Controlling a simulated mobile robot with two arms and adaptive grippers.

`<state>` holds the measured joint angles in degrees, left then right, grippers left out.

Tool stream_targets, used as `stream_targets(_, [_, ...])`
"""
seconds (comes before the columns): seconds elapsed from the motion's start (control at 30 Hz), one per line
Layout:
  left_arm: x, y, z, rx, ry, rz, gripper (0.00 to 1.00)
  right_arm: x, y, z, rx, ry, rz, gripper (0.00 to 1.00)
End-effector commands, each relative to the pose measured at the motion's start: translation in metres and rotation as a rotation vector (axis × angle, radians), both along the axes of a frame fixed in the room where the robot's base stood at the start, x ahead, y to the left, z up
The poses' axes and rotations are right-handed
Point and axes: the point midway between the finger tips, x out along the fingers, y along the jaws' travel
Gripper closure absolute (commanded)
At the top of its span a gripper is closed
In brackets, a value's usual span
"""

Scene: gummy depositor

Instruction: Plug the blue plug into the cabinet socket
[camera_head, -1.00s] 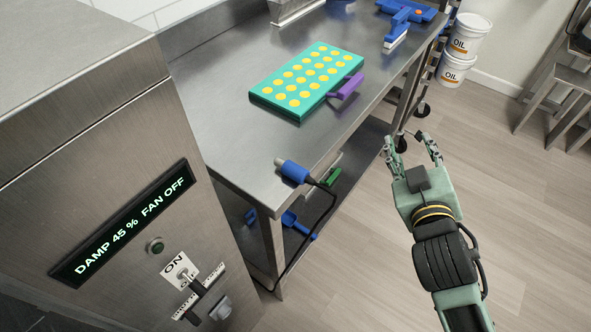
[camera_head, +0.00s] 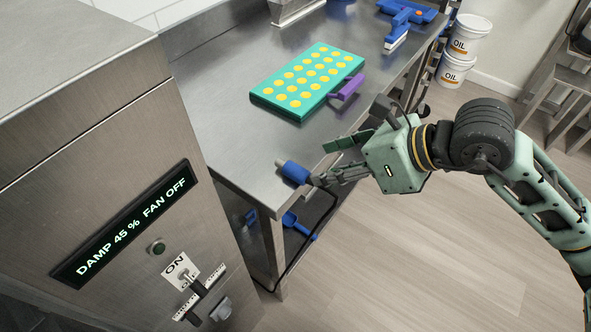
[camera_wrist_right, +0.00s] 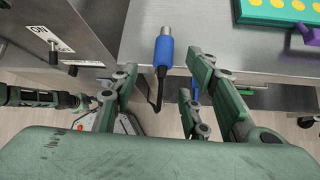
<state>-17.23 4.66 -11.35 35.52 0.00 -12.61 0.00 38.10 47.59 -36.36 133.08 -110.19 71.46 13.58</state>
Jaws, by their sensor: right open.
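The blue plug (camera_head: 293,172), with a grey metal tip and a black cable, lies at the steel table's front edge. My right gripper (camera_head: 322,160) is open, its fingers pointing at the plug from the right. In the right wrist view the plug (camera_wrist_right: 164,52) lies ahead between the lines of the two open fingers, not gripped. The steel cabinet (camera_head: 110,130) stands at left. A round grey fitting (camera_head: 221,308) low on its front may be the socket; its opening is not clear. An arm end at the left of the wrist view looks like my left gripper (camera_wrist_right: 84,101); its jaws are unclear.
The cabinet has a display reading FAN OFF (camera_head: 125,222) and a switch by an ON label (camera_head: 178,268).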

Motion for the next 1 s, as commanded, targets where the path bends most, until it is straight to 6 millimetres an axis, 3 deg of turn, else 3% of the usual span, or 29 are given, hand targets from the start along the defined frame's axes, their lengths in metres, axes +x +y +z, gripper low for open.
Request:
stream_targets(0.13, [0.000,-0.001,0.003,-0.001,-0.001,-0.001,0.60,0.007,0.001,-0.011,-0.034,-0.003,-0.012,0.58])
stream_targets(0.6, [0.001,-0.002,0.020,-0.003,-0.001,-0.002,0.60,0.022,0.041,-0.054,-0.029,-0.003,-0.010,0.58])
stream_targets(0.9, [0.001,-0.003,0.019,-0.003,-0.001,-0.002,0.60,0.024,0.044,-0.059,-0.029,-0.004,-0.009,0.58])
stream_targets(1.0, [0.001,-0.003,0.019,-0.003,-0.001,-0.002,0.60,0.024,0.044,-0.059,-0.029,-0.004,-0.009,0.67])
